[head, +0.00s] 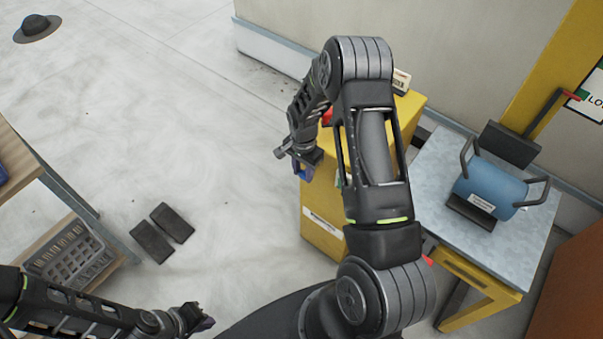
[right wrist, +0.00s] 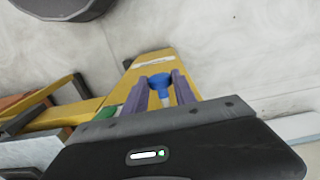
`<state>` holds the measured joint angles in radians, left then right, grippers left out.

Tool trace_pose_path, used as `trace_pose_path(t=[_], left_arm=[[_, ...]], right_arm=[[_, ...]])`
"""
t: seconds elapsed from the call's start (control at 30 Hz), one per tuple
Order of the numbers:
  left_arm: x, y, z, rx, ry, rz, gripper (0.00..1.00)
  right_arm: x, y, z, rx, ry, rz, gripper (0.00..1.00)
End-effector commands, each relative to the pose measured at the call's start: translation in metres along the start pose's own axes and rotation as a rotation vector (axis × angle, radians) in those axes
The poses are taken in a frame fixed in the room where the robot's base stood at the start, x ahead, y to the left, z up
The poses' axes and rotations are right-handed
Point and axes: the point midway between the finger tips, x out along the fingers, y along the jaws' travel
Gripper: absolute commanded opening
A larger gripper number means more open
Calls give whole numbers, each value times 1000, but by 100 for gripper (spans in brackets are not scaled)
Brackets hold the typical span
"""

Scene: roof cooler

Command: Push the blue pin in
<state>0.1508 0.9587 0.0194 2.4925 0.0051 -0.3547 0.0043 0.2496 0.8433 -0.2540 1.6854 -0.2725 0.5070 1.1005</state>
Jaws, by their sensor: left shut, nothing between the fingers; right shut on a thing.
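The blue pin (right wrist: 161,83) shows in the right wrist view as a round blue head with a paler stem below it. It is between the two purple fingers of my right gripper (right wrist: 162,91), which is shut on it. In the head view my right gripper (head: 303,170) is at the left side of the yellow cabinet (head: 320,224); the pin is hard to make out there. Whether the pin touches the cabinet cannot be told. My left gripper (head: 206,323) is shut and empty at the bottom, low over the floor and away from the cabinet.
A grey basket (head: 72,255) is on a shelf at the left. Two dark pads (head: 162,233) lie on the floor. The floor left of the cabinet is otherwise open.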

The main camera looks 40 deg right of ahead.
Motion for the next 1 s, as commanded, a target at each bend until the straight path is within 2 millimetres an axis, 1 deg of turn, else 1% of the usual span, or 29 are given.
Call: trace_pose_path(t=[0.03,0.13,0.2,0.43,0.47,0.5,0.7,1.0], left_arm=[[10,-4,-1,1,1,2,0],[18,-6,-2,3,4,5,0],[18,-5,-2,4,4,6,0],[16,-4,-2,4,5,6,0],[16,-4,-2,4,5,6,0],[16,-4,-2,4,5,6,0],[16,-5,-2,4,5,6,0],[16,-5,-2,4,5,6,0]], right_arm=[[4,-1,-13,7,7,-5,0],[4,-1,-28,6,8,-7,0],[1,0,-32,4,5,-5,0],[-1,0,-34,3,8,-5,0],[-1,0,-34,3,8,-6,33],[-2,0,-34,3,8,-6,36],[-1,0,-32,2,5,-4,53],[-2,0,-31,2,4,-4,53]])
